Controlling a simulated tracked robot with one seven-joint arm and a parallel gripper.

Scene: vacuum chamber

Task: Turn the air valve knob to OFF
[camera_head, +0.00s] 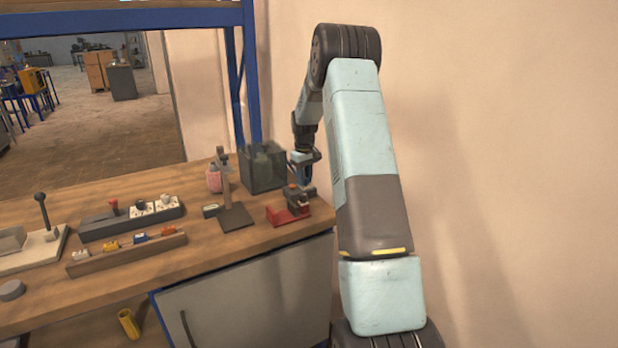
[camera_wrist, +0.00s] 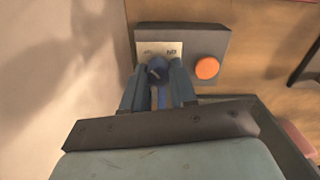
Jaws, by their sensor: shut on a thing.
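The air valve knob (camera_wrist: 158,70) is small, dark and round in the wrist view. It sits in front of a pale label plate (camera_wrist: 170,47) on a dark grey box (camera_wrist: 205,38). My gripper (camera_wrist: 157,74) is shut on the knob, with one finger on each side. A blue strip shows between the fingers. The label's lettering is too small to read surely, so the knob's setting cannot be told. An orange button (camera_wrist: 207,68) is on the box, right of the knob. In the head view my gripper (camera_head: 303,184) is low over the bench's right end, and the knob is hidden.
A clear, dark-tinted chamber (camera_head: 262,168) stands close left of my gripper. A red-based device (camera_head: 282,216) is just below it. A stand (camera_head: 235,215) and a pink bottle (camera_head: 213,180) are further left. The wall (camera_head: 510,150) is at right. Bare bench (camera_head: 140,267) lies at front.

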